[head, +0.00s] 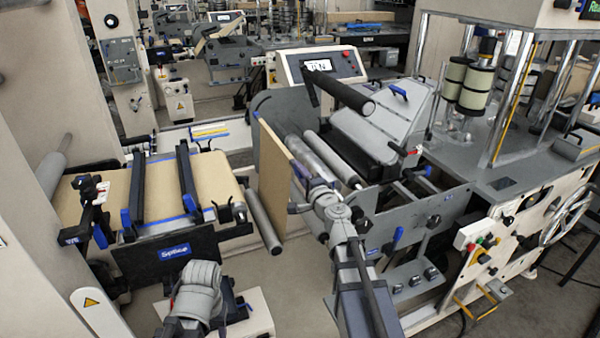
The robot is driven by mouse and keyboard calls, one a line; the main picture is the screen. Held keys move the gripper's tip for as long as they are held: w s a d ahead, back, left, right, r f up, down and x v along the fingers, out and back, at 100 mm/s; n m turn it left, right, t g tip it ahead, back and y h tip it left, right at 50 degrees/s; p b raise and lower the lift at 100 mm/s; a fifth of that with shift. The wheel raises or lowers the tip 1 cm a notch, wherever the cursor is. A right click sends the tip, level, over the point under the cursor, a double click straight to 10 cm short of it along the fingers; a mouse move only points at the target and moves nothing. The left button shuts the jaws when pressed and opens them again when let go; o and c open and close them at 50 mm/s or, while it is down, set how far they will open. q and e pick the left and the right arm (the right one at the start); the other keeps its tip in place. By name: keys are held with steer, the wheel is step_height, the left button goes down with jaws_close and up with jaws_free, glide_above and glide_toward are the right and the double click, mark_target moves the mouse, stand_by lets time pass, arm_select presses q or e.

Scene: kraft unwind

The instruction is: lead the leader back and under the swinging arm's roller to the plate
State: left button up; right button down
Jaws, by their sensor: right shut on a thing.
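The leader appears as a flat brown kraft sheet (274,182), hanging nearly upright between the splice table and the grey machine. My right gripper (300,170) is at its right edge and shut on it; the fingertips are partly hidden by the wrist. A brown-topped splice table (108,200) stands on the left, with two dark bars (138,190) across it. A grey roller (264,222) slants between the table and the sheet. A black roller (341,92) sticks out above the machine. I cannot tell which is the swinging arm's roller. My left arm is low at left; its gripper (232,304) is unclear.
The grey machine's side plate (410,228) and more rollers (334,158) lie close to the right of my right gripper. A control screen (319,65) stands behind. A handwheel (567,214) and buttons (482,246) are at right. Some floor is free below the table.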

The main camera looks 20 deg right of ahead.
steer(key=shift+r, duration=0.1)
steer(key=r+p, duration=0.2)
steer(key=d+r+p, duration=0.1)
steer(key=r+p, duration=0.1)
steer(key=shift+d+r+p, duration=0.1)
steer(key=shift+r+p, duration=0.3)
steer(key=w+d, duration=0.2)
steer(key=d, duration=2.3)
steer(key=shift+d, duration=0.4)
stand_by(0.4)
